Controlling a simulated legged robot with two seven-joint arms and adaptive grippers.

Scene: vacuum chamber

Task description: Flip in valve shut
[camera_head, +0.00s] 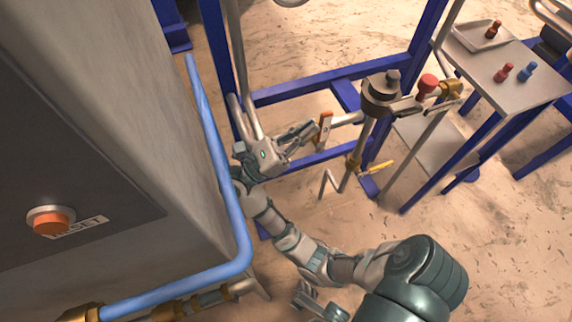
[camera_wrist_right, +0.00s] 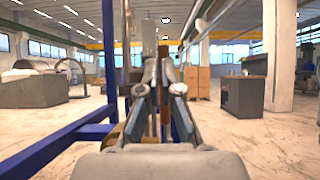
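I cannot tell from the pictures which is the in valve. My right gripper (camera_head: 314,128) points at the orange and white handle from the left, its tips very near it; contact cannot be told. In the wrist view the right gripper (camera_wrist_right: 157,72) has a narrow gap between its fingers, with an orange-brown strip (camera_wrist_right: 164,100) seen through it.
A light blue pipe (camera_head: 215,150) runs along the grey cabinet (camera_head: 120,180), close left of my right wrist. Blue frame bars (camera_head: 320,82) surround the pipework. A red knob (camera_head: 428,83) tops the pipe. A side table (camera_head: 510,92) with small coloured pieces stands right.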

